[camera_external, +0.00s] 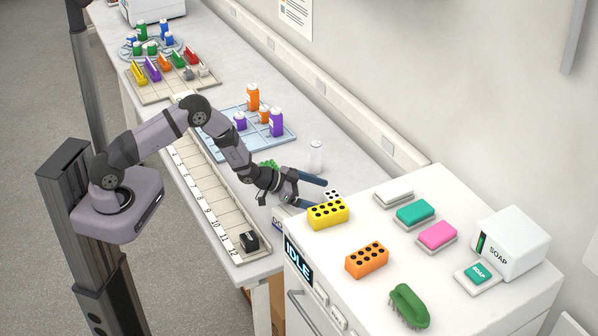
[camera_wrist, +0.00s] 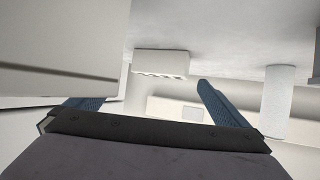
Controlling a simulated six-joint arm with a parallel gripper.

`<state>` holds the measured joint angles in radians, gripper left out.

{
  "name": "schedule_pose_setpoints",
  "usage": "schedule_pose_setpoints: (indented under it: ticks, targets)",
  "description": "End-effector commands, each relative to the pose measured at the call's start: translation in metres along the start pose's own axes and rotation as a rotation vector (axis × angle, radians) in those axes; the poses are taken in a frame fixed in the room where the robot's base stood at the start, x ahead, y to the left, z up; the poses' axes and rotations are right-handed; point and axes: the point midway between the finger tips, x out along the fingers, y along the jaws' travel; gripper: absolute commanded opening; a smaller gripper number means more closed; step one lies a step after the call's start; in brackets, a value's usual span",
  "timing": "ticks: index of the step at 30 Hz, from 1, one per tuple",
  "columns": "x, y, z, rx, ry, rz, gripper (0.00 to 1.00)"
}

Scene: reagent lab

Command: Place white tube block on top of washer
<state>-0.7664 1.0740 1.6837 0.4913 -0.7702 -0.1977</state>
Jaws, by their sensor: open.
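The white tube block (camera_external: 332,194) with dark holes shows just behind the yellow block in the external view, partly hidden by the washer's top edge. In the wrist view the white tube block (camera_wrist: 160,63) is ahead of my fingers, between their directions. The washer (camera_external: 455,200) is the white machine at the right with an IDLE display; a large white body (camera_wrist: 60,45) fills the upper left of the wrist view. My gripper (camera_external: 314,193) is open and empty, with its fingers pointing toward the tube block. It also shows in the wrist view (camera_wrist: 140,96).
On the washer top are a yellow block (camera_external: 328,214), an orange block (camera_external: 367,260), a green brush (camera_external: 409,306), soap bars (camera_external: 437,235) and a soap box (camera_external: 511,243). A white bottle (camera_external: 316,157) stands behind my gripper. A numbered rail (camera_external: 205,195) runs along the bench.

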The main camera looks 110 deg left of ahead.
Motion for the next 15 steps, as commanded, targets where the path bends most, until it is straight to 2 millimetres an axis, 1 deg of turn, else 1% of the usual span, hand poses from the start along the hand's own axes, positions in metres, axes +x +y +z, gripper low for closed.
schedule_pose_setpoints:
  ticks: [8, 11, 15]
  targets:
    - [0.004, 0.000, -0.001, 0.000, 0.001, 0.000, 1.00]
    - [0.009, 0.000, -0.003, 0.001, 0.001, 0.001, 1.00]
    - [0.021, 0.001, -0.003, 0.001, -0.001, 0.001, 1.00]
